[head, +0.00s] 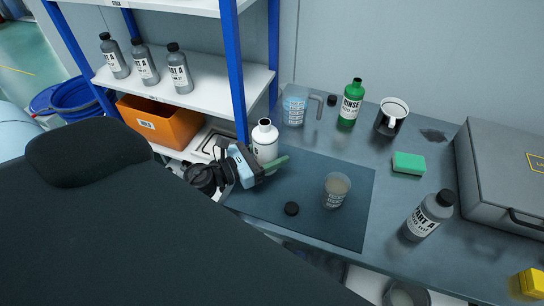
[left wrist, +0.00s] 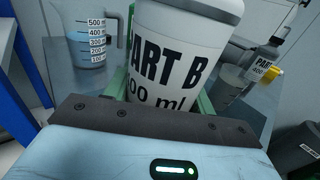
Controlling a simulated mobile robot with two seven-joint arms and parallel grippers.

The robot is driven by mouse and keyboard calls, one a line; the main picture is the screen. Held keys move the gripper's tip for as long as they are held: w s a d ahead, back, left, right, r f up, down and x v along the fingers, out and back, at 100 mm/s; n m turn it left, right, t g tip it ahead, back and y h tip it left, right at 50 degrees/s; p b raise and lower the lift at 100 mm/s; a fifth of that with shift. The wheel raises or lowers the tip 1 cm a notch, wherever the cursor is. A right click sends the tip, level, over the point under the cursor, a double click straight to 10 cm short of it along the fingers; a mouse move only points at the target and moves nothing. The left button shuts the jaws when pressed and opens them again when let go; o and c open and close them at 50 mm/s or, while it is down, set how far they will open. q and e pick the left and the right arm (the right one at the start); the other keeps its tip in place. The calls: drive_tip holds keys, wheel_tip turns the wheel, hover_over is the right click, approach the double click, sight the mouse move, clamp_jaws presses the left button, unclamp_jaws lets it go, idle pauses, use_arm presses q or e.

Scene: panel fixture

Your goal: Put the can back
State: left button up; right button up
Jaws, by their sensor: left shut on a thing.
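The white can marked PART B (head: 265,138) stands upright near the left end of the bench, beside the shelf's blue post. Its label fills the middle of the left wrist view (left wrist: 175,65). My left gripper (head: 266,168) is shut on the can, with green fingers on both sides of it; they also show in the left wrist view (left wrist: 165,100). The can's base is hidden behind the gripper, so I cannot tell whether it touches the bench. My right gripper is not in view.
A dark mat (head: 260,208) holds a cup of beige liquid (head: 337,190) and a black cap (head: 291,208). A measuring jug (head: 296,106), green RINSE bottle (head: 350,104), PART A bottle (head: 428,216) and grey case (head: 505,180) stand around it. The shelf (head: 210,88) holds three bottles.

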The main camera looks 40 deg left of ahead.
sight(273, 158)
use_arm(q)
drive_tip(key=shift+w+a, duration=0.25)
drive_tip(key=shift+w, duration=0.45)
wheel_tip(273, 158, down, 4)
drive_tip(key=shift+r, duration=0.2)
drive_tip(key=shift+f+b, duration=0.2)
drive_tip(key=shift+b, duration=0.2)
drive_tip(key=o, duration=1.3)
